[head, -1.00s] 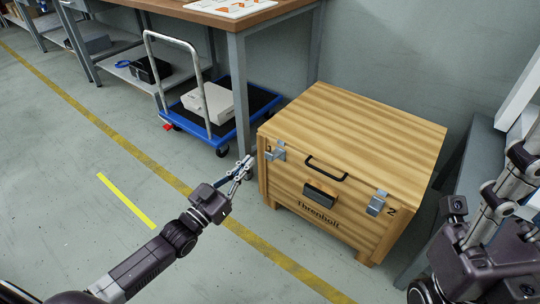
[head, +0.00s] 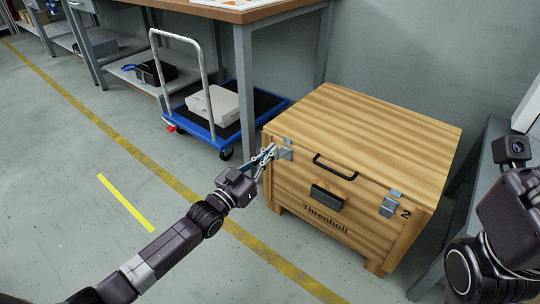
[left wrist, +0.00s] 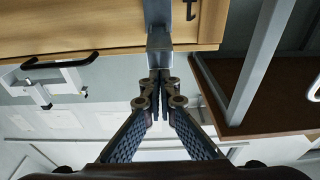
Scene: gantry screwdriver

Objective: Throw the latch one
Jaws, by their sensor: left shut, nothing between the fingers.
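The wooden crate (head: 340,215) marked Threnholt has a metal latch at each end of its front. The left latch (head: 286,150) is by the crate's left front corner; it also shows in the left wrist view (left wrist: 159,40), with a dark mark like a 1 beside it. My left gripper (head: 272,152) is shut with nothing in it, its tips right at this latch. In the left wrist view the fingertips (left wrist: 160,76) meet or nearly meet the latch's end; I cannot tell if they touch. The gripper partly hides the latch in the head view.
The right latch (head: 389,205) is beside a number 2. A black handle (head: 335,167) is on the crate front. A blue trolley (head: 215,135) and a workbench leg (head: 245,95) stand behind my left gripper. The floor at left is clear.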

